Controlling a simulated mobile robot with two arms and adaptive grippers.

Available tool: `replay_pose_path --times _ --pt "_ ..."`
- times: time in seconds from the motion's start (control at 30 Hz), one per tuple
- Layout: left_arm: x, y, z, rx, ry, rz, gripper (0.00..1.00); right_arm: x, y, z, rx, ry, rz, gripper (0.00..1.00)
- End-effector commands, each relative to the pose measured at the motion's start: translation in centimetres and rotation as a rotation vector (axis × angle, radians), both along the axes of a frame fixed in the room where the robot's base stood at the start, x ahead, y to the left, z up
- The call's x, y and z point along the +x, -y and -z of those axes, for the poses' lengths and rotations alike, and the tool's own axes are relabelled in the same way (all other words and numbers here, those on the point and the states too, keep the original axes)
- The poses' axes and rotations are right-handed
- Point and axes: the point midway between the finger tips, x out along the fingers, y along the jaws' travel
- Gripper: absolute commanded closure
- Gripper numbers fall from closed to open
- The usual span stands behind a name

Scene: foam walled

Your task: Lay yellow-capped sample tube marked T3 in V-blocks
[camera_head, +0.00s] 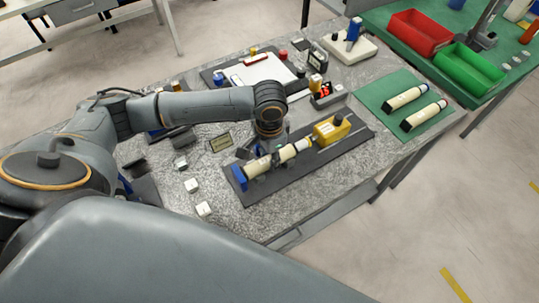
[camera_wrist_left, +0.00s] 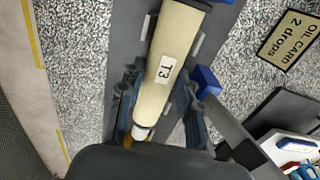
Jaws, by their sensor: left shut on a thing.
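The cream sample tube marked T3 (camera_wrist_left: 165,70) lies lengthwise between my left gripper's fingers (camera_wrist_left: 160,88) in the left wrist view. Its black end is at the top. A little yellow shows past its white collar at the bottom, partly hidden by the gripper. In the head view the tube (camera_head: 258,167) lies low along a dark base plate (camera_head: 275,187), with my left gripper (camera_head: 276,152) shut on it from above. Grey V-block edges (camera_wrist_left: 197,46) show beside the tube; whether it rests fully in them is hidden. My right gripper is not in view.
The base plate carries a blue end block (camera_head: 239,178) and a yellow block (camera_head: 331,128). Two more tubes lie on a green mat (camera_head: 390,88). A red readout (camera_head: 323,92), a clipboard (camera_head: 265,72) and white cubes (camera_head: 204,209) stand around. Red (camera_head: 415,33) and green (camera_head: 468,69) bins are beyond.

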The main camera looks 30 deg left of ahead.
Motion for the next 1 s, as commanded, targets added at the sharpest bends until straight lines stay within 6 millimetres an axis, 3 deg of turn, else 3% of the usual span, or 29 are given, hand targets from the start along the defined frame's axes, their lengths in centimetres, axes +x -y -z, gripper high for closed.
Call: replay_pose_path --times 0.03,0.13,0.53,1.0 --pt "0.0 0.0 0.0 -0.001 0.002 0.000 0.60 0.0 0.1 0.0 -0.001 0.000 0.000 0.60" --pt "0.0 0.0 0.0 -0.001 0.001 0.000 0.39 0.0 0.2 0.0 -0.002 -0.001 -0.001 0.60" --pt "0.0 -0.1 -0.7 0.002 0.001 0.000 0.39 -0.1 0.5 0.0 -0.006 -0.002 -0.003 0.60" --pt "0.1 0.1 -9.7 0.000 0.004 0.001 0.39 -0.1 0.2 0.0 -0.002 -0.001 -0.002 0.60"
